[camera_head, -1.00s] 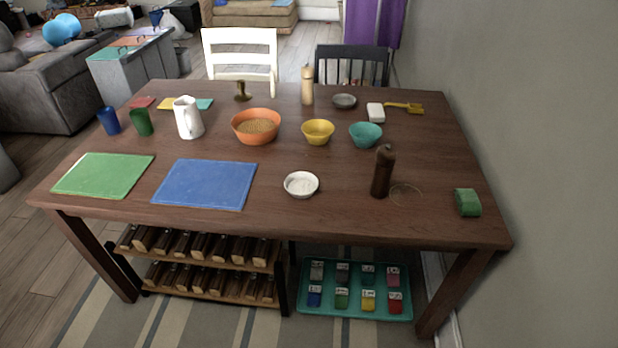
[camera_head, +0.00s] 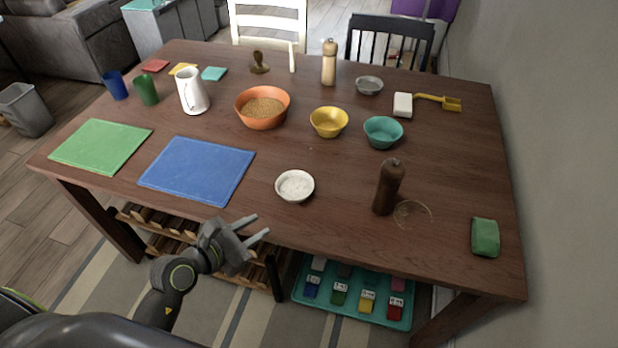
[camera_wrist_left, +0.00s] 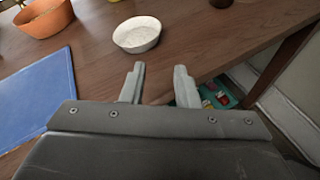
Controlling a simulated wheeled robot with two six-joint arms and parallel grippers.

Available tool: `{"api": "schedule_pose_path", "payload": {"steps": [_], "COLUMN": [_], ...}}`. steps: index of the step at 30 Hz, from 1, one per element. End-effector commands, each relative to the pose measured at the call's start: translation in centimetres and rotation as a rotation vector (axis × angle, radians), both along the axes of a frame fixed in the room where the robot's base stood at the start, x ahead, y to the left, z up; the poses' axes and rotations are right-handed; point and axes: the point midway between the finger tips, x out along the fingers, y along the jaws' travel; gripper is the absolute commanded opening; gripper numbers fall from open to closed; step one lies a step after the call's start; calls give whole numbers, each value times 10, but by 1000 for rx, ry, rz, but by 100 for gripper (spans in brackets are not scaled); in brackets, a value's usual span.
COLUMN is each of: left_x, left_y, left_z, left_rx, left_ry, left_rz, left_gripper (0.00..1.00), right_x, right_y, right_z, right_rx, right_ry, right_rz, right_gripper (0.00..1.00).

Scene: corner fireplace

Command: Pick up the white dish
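The white dish (camera_head: 295,186) is a small round bowl with white contents. It stands upright near the front edge of the wooden table, right of the blue mat. It also shows in the left wrist view (camera_wrist_left: 137,34), beyond the fingertips. My left gripper (camera_head: 262,228) is open and empty. It is off the table's front edge, to the left of and nearer than the dish, not touching it. In the left wrist view its two fingers (camera_wrist_left: 160,82) are apart with nothing between them. My right gripper is not in view.
The wooden table (camera_head: 330,230) also bears a blue mat (camera_head: 197,170), a dark brown mill (camera_head: 388,187), a yellow bowl (camera_head: 329,122), a teal bowl (camera_head: 383,132) and an orange bowl (camera_head: 263,108). A teal tray (camera_head: 350,310) sits below. Bare tabletop surrounds the dish.

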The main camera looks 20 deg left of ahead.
Motion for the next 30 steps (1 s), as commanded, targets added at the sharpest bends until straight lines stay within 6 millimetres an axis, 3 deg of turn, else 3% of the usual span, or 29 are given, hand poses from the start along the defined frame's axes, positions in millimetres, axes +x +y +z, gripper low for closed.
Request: {"api": "schedule_pose_path", "payload": {"steps": [5,21,30], "left_x": [7,92,108], "left_y": [-2,-42,-49], "left_z": [3,-35,-41], "left_rx": [58,53,52], "left_ry": [-18,-16,-16], "left_rz": [-11,-11,-11], "left_gripper": [28,28,28], "right_x": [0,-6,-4], "right_y": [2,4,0], "right_z": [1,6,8], "right_rx": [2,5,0], "right_ry": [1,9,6], "right_rz": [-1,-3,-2], "right_gripper": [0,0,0]}}
